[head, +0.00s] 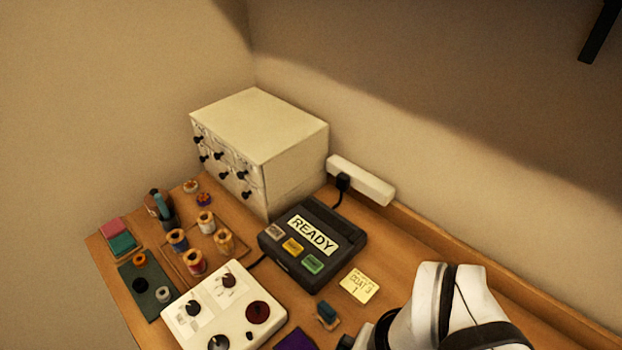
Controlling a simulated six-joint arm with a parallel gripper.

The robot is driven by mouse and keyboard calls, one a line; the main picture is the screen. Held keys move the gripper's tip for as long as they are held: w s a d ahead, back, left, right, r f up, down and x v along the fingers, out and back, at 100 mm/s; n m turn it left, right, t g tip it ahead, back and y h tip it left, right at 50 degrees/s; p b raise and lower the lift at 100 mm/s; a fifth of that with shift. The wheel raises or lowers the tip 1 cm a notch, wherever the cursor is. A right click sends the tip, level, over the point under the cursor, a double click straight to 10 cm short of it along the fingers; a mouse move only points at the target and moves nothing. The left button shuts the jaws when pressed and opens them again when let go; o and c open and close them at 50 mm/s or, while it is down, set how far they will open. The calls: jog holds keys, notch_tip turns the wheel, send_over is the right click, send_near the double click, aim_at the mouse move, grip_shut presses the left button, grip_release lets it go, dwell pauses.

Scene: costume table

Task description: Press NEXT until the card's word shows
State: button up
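A dark box (279,256) with a lit screen (313,235) reading READY sits on the table in the head view. Along its near side are three buttons: a grey-brown one (275,231), a yellow one (293,246) and a green one (313,264). Their labels are too small to read, so I cannot tell which is NEXT. A pale yellow card (359,286) lies right of the box; its small writing seems to read COAT 3 with a 1 below. My white arm enters at the bottom right, but my gripper's fingers are not in view.
A cream drawer cabinet (262,125) stands behind the box. A white power strip (360,180) with a black plug lies at the back. A white control panel (223,301) with knobs is at front left. Thread spools (194,262) stand left; a blue item (327,312) lies near my arm.

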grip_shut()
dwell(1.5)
